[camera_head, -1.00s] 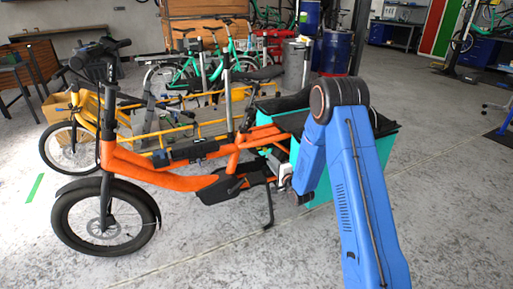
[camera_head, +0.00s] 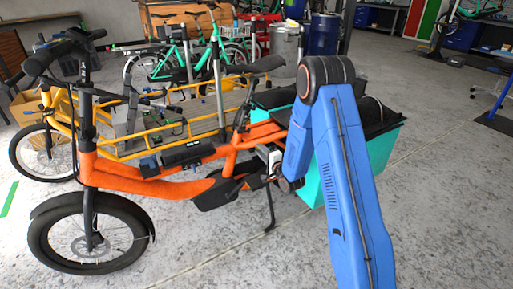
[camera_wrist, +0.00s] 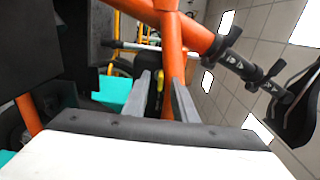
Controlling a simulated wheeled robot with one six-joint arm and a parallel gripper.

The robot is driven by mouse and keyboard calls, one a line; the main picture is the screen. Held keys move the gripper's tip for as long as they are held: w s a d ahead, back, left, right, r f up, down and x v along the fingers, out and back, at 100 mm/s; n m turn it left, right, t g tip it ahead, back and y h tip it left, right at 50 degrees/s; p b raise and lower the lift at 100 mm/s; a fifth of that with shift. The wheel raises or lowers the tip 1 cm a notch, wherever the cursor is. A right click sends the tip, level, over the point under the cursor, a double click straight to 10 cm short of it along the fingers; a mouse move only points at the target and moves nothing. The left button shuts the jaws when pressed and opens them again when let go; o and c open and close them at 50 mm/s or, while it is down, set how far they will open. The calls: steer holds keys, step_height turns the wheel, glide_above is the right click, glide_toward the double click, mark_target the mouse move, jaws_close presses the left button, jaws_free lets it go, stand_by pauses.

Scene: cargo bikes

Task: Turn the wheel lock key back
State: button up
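The orange cargo bike (camera_head: 150,182) stands upright on its kickstand, front wheel to the left. My gripper (camera_head: 265,155) is small in the head view, by the bike's rear frame below the saddle, partly hidden by my blue arm. In the wrist view my gripper (camera_wrist: 164,84) has two grey fingers apart, pointing toward the bike's orange frame tube (camera_wrist: 172,48). A small dark and yellow part (camera_wrist: 155,92) shows in the gap between the fingers; I cannot tell if it is touched. I cannot make out the wheel lock key or the lock in either view.
A teal box with a black lining (camera_head: 377,150) sits at the bike's rear, close beside my arm. A yellow cargo bike (camera_head: 140,140) stands just behind. Teal bikes (camera_head: 150,65) and a blue barrel (camera_head: 322,36) are further back.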

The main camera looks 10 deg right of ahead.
steer(key=shift+c, duration=0.3)
jaws_close()
steer(key=shift+n, duration=0.4)
steer(key=n, duration=1.6)
steer(key=shift+n, duration=0.7)
